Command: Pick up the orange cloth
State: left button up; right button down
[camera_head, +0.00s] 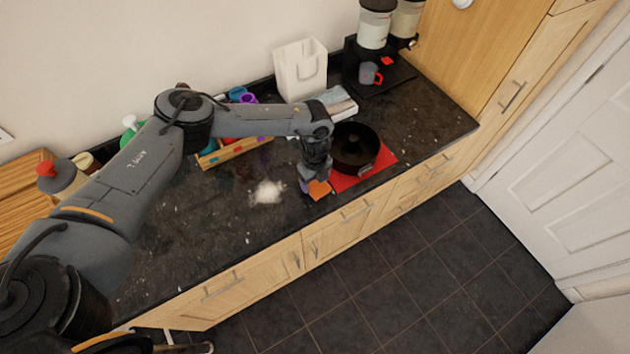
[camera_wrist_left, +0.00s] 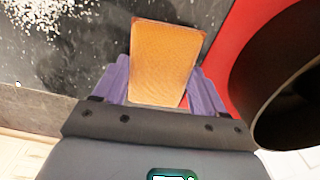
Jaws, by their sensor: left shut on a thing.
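The orange cloth (camera_head: 319,190) is a small flat piece at the front part of the dark counter, beside the red mat. In the left wrist view the cloth (camera_wrist_left: 165,62) lies between the two purple fingers of my left gripper (camera_wrist_left: 163,85). The left gripper (camera_head: 309,184) points down at the cloth in the head view and is shut on it. I cannot tell whether the cloth is clear of the counter. My right gripper does not show.
A dark pan (camera_head: 355,147) stands on the red mat (camera_head: 385,158), close right of the gripper. A white powdery pile (camera_head: 267,192) lies to the left. A wooden tray (camera_head: 235,151), a white bag (camera_head: 300,70) and a coffee machine (camera_head: 375,26) stand behind. The front-left counter is clear.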

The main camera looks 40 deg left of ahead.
aim_at(315, 182)
pick_arm(q)
jog(key=shift+r, duration=0.5)
notch_tip(315, 182, up, 2)
jog(key=shift+r+b, duration=0.2)
jog(key=shift+b, duration=0.5)
jog(key=w+d+r+b, duration=0.3)
jog(key=d+r, duration=0.4)
jog(key=d, duration=0.4)
jog(key=shift+w+r, duration=0.2)
jog(key=shift+r, duration=0.05)
jog(key=shift+d, duration=0.1)
